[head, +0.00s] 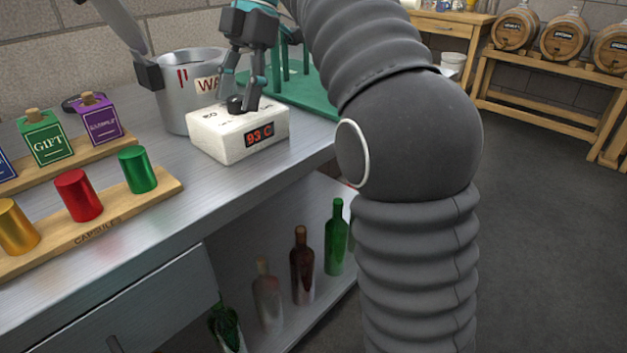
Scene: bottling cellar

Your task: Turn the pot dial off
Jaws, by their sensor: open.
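The pot dial (235,104) is a small dark knob on top of a white control box (218,146). The box's front display reads 93 C in orange. Part of the dial and the markings around it are hidden by my fingers. My gripper (242,101) points down over the box, with its open fingers around or just beside the dial; I cannot tell whether they touch it. The metal pot (203,122) stands right behind the box, with a partly hidden label starting with "WA".
A capsule board (160,190) with gold, red and green capsules lies at the left, before a wooden stand (98,150) of tagged boxes. A green rack (308,90) stands behind my gripper. Bottles (302,265) stand on the shelf below the counter.

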